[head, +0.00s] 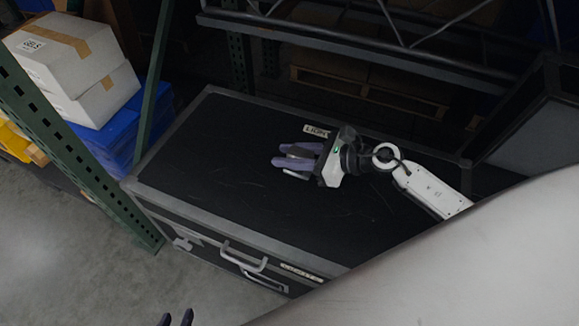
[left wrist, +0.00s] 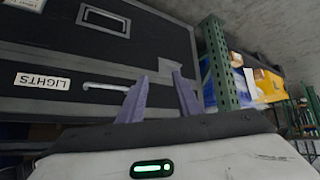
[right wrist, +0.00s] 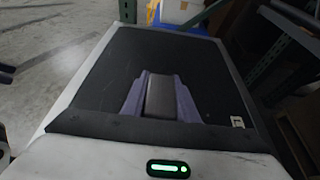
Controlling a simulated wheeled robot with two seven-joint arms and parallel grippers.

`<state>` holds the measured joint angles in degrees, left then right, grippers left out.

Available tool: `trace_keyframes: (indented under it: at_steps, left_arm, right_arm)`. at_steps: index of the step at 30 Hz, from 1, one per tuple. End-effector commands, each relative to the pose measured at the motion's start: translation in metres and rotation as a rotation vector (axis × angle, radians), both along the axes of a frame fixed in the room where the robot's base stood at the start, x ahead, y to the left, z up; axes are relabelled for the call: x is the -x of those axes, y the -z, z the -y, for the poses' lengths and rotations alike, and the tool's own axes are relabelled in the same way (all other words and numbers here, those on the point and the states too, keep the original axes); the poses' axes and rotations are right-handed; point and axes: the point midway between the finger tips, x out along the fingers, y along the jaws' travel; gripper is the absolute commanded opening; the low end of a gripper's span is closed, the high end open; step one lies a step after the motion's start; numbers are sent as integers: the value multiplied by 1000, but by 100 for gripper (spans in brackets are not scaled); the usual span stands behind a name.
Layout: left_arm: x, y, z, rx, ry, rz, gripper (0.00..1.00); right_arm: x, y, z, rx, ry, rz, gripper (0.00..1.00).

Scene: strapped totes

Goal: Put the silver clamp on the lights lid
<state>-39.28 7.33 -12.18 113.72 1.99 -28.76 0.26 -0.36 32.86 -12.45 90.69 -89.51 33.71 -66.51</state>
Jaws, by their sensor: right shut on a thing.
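The lights case is a large black case with grey edges; its lid (head: 215,160) fills the middle of the head view. A white label (head: 315,131) on the lid is partly covered by my right gripper. My right gripper (head: 281,157) is over the lid, its purple fingers shut on the silver clamp (right wrist: 161,98), a grey block between them in the right wrist view. I cannot tell whether the clamp touches the lid. My left gripper (left wrist: 157,88) is open and empty, in front of the case; its fingertips show at the head view's bottom edge.
The case front has a LIGHTS label (left wrist: 42,82) and handles (head: 245,256). A green rack post (head: 85,140) stands left of the case, with white boxes (head: 72,65) and blue totes (head: 125,125) behind. A dark rack (head: 400,50) runs along the back. The lid left of my right gripper is bare.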

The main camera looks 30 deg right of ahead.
Motion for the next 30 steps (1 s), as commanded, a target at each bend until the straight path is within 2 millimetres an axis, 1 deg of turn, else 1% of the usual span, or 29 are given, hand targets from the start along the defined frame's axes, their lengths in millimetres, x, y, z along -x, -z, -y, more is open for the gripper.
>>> trace_keyframes:
  at_steps: [6, 8, 12, 16, 23, 24, 27, 30]
  left_arm:
    - [-1, 8, 1, 0, 3, 3, 31]
    - [-2, 7, 2, 1, 4, 7, 31]
    - [-5, 2, 3, 4, 4, 16, 31]
    - [-5, 2, 3, 5, 4, 16, 31]
    - [-4, 10, 3, 7, 5, 13, 31]
    - [-4, 9, 4, 8, 4, 13, 31]
    - [-4, 9, 4, 8, 4, 11, 31]
    - [-3, 9, 4, 7, 4, 10, 31]
  right_arm:
    - [-1, 30, 0, -3, 2, 0, 0]
    - [-1, 35, 0, -3, 2, 1, 0]
    - [-1, 36, 0, 0, 0, 4, 0]
    - [-1, 36, 0, -1, -1, 3, 0]
    - [-1, 43, 0, -1, -1, 3, 0]
    - [0, 43, 0, 0, -1, 1, 30]
    - [0, 42, 0, 0, -1, 1, 45]
    - [0, 42, 0, 0, -1, 1, 45]
